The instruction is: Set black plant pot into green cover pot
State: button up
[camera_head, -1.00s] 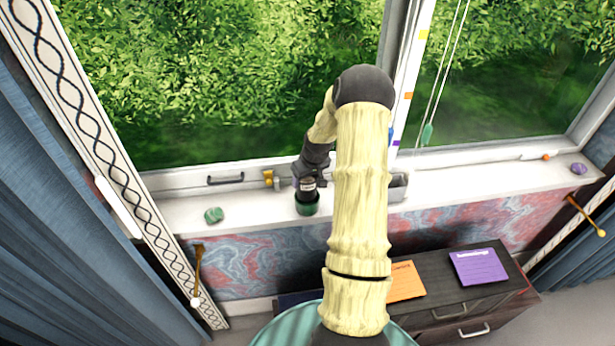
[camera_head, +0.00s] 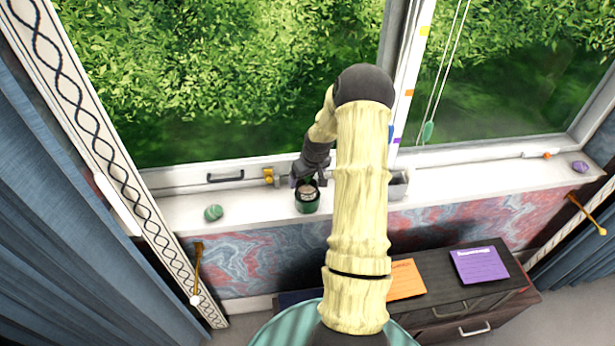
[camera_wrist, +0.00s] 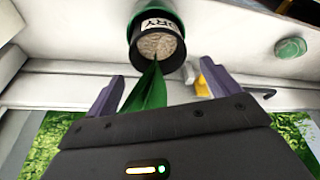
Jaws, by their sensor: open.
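The black plant pot (camera_head: 315,190) stands in the green cover pot (camera_head: 306,208) on the windowsill, its soil facing up. In the wrist view the black pot (camera_wrist: 175,52) shows a pale label reading "DRY", a soil top and a green leaf.
A green stone (camera_head: 213,213) lies on the sill to the left, and a purple stone (camera_head: 579,167) at the far right. A grey box (camera_head: 398,187) stands right of the pots, partly behind my arm. The sill's front edge is near.

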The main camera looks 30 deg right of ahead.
jog(key=shift+r, duration=0.8)
jog(key=b+v, duration=0.3)
jog(key=v, duration=0.8)
jog(key=shift+s+r, duration=0.2)
jog(key=s+a+r, duration=0.2)
jog(key=s+a, duration=0.2)
jog(key=a, duration=1.1)
jog(key=s+a, duration=1.1)
jog(key=s, duration=0.2)
jog(key=shift+s+a+r+n+g, duration=0.3)
jog(key=shift+a+r+g, duration=0.1)
jog(key=shift+r, duration=0.1)
